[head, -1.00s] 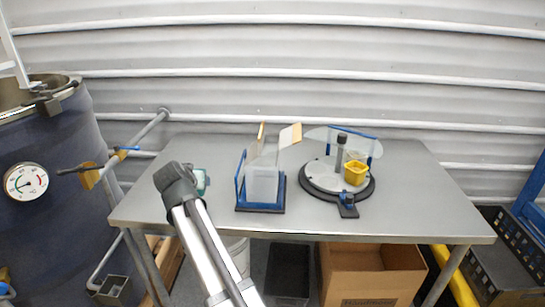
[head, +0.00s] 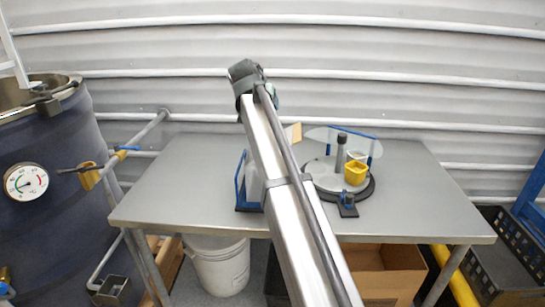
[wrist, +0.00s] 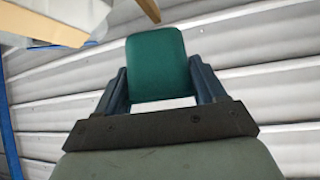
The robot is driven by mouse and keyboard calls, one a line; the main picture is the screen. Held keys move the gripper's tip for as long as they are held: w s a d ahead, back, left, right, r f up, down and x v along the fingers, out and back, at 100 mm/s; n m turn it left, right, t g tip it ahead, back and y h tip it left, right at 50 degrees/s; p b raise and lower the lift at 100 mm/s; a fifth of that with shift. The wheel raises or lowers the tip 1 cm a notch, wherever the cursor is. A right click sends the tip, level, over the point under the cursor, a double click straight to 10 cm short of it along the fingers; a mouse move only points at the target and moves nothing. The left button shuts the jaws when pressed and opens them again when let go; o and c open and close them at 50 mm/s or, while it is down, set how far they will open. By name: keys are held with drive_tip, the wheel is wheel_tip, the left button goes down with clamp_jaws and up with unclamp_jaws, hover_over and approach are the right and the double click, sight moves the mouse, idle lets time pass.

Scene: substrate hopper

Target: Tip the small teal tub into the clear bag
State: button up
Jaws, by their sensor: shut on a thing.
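My gripper (wrist: 164,82) is shut on the small teal tub (wrist: 157,62); one smooth green face of it fills the space between the fingers in the wrist view. The tub's opening and contents are hidden. The clear bag (head: 253,184) stands in a blue frame (head: 240,190) on the table, mostly behind my arm in the head view. One tan flap (head: 294,132) of its mouth shows beside the arm. In the wrist view, the pale bag (wrist: 70,12) and its tan strips are at the upper left, apart from the tub. My gripper appears raised above the bag.
A round stand (head: 368,192) with a yellow cup (head: 355,172) and a clear shield sits right of the bag. The table (head: 190,190) is bare on the left and far right. A large blue drum (head: 60,220) stands at the left. A corrugated wall (head: 400,60) is behind.

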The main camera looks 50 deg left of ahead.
drive_tip(key=s+d+n+h, duration=0.1)
drive_tip(key=d, duration=0.2)
drive_tip(key=d+n+t+h, duration=0.1)
drive_tip(key=d, duration=0.3)
drive_tip(key=s+d+f+t+h, duration=0.1)
drive_tip(key=d, duration=0.2)
drive_tip(key=shift+s+d+n, duration=0.35)
drive_tip(key=shift+n, duration=0.05)
drive_tip(key=shift+w+d+r+n+t, duration=0.1)
drive_tip(key=shift+w+n+t, duration=0.15)
drive_tip(key=shift+n, duration=0.75)
drive_tip(key=n, duration=0.4)
drive_tip(key=shift+w+t, duration=0.3)
drive_tip(key=shift+t, duration=0.05)
drive_tip(key=n, duration=0.3)
drive_tip(key=shift+w+a, duration=0.15)
drive_tip(key=shift+a, duration=0.1)
drive_tip(key=n, duration=0.3)
drive_tip(key=a+f+n+t, duration=0.1)
drive_tip(key=shift+n, duration=0.4)
drive_tip(key=n, duration=0.3)
drive_tip(key=shift+a+r+t+y, duration=0.1)
drive_tip(key=shift+a+t+y, duration=0.2)
drive_tip(key=shift+a, duration=0.05)
drive_tip(key=shift+a+r+n, duration=0.1)
drive_tip(key=shift+a+n, duration=0.15)
drive_tip(key=shift+n, duration=0.6)
drive_tip(key=shift+a+n, duration=0.2)
drive_tip(key=shift+n, duration=0.65)
